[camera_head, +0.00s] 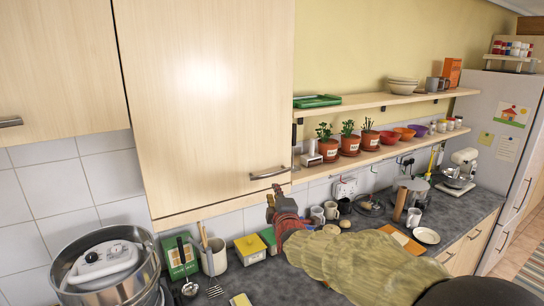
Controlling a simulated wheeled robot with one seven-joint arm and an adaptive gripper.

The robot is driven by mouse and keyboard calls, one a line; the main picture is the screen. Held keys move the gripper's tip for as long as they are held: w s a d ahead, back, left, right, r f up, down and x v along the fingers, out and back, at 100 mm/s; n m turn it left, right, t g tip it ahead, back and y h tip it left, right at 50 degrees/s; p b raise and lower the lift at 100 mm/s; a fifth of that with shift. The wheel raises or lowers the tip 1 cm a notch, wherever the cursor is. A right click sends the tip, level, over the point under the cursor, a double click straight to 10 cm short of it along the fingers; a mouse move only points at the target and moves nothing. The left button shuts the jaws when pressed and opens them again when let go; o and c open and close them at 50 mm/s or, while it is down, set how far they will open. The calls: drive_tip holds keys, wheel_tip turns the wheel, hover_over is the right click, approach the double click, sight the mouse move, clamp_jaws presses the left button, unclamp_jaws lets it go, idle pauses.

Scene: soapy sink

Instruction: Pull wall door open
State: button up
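The wall door (205,95) is a tall, light wood cabinet door in the middle of the camera_head view, and it looks closed. Its metal bar handle (268,174) lies near the lower right corner. My gripper (273,197), dark and red-orange, is just below the handle at the end of my arm, which wears a tan sleeve. The fingertips are small and point up towards the handle. I cannot tell whether they touch it or whether they are open.
A second wall cabinet (60,70) is at the left. Shelves with potted plants (349,139) and bowls are to the right. Below, a large metal pot (105,268), a utensil holder (214,257), boxes and mugs crowd the dark counter. A fridge (505,120) stands far right.

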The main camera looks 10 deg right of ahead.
sight(272, 175)
drive_tip(key=shift+n+t, duration=0.5)
drive_tip(key=shift+n, duration=0.2)
drive_tip(key=shift+w+d+r+p, duration=0.15)
drive_tip(key=shift+w+r+p, duration=0.2)
drive_tip(key=shift+w, duration=1.3)
drive_tip(key=shift+w+d+r+p, duration=0.25)
drive_tip(key=shift+w+p, duration=0.25)
drive_tip(key=shift+w, duration=1.2)
drive_tip(key=shift+w+d+r+p, duration=0.1)
drive_tip(key=shift+w+r+p, duration=0.3)
drive_tip(key=shift+w, duration=1.25)
drive_tip(key=shift+h, duration=0.4)
drive_tip(key=shift+c, duration=1.1)
clamp_jaws()
